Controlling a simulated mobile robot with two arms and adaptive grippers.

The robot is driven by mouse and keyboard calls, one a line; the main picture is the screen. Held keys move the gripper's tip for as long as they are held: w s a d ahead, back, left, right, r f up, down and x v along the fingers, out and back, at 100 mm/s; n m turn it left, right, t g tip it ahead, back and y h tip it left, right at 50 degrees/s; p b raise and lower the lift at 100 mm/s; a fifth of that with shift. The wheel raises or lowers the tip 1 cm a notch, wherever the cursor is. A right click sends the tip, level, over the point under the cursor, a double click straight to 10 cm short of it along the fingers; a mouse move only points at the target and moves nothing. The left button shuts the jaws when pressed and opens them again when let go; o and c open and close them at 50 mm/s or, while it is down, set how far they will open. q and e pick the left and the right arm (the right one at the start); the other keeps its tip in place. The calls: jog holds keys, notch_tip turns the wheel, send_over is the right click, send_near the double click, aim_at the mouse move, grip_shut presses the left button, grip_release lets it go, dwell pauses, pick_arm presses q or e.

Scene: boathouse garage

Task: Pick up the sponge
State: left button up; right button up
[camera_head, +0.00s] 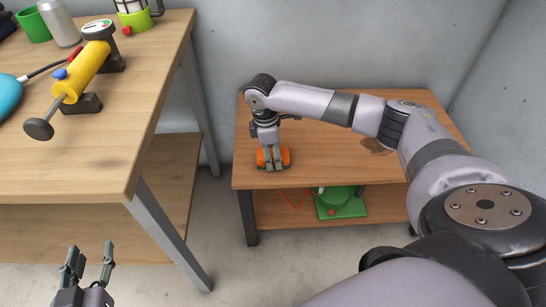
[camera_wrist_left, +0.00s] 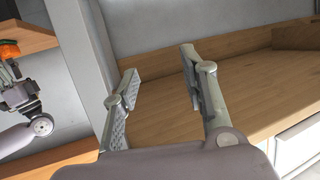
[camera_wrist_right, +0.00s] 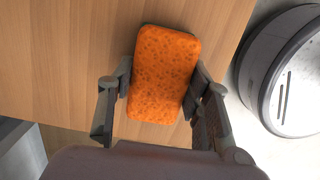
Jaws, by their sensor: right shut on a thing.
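The orange, pitted sponge (camera_head: 285,156) is at the front left part of the low wooden table. My right gripper (camera_head: 273,157) points down and is shut on it. In the right wrist view the sponge (camera_wrist_right: 163,75) sits between the two fingers, one on each long side, with wood behind it. I cannot tell whether it touches the tabletop or is slightly above. It also shows at the edge of the left wrist view (camera_wrist_left: 8,50). My left gripper (camera_head: 90,255) is open and empty, low beside the taller workbench; its fingers stand apart in the left wrist view (camera_wrist_left: 165,85).
The low table (camera_head: 330,150) is mostly clear; a brown patch or item (camera_head: 377,146) lies partly behind my right arm. A green device (camera_head: 340,202) stands on its lower shelf. The workbench (camera_head: 130,130) holds a yellow tool (camera_head: 85,72), a can (camera_head: 60,25) and a green cup (camera_head: 33,27).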

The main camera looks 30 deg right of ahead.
jog(key=shift+r, duration=0.15)
jog(key=shift+c, duration=0.3)
notch_tip(320, 180, up, 5)
jog(key=shift+r+p, duration=0.1)
jog(key=shift+p, duration=0.95)
pick_arm(q)
jog(key=s+a+f+g+y+p, duration=0.1)
jog(key=s+a+f+g+p, duration=0.1)
jog(key=s+f+g, duration=0.3)
jog(key=s+a+f+g+y+p, duration=0.1)
jog(key=s+f+g, duration=0.4)
jog(key=s, duration=0.5)
jog(key=shift+a+n+g+y+p, duration=0.35)
jog(key=shift+a+p, duration=0.25)
jog(key=shift+a, duration=0.7)
pick_arm(e)
notch_tip(320, 180, up, 14)
jog(key=shift+r, duration=0.25)
pick_arm(q)
jog(key=shift+s, duration=0.1)
pick_arm(e)
jog(key=o, duration=0.6)
jog(key=c, duration=0.5)
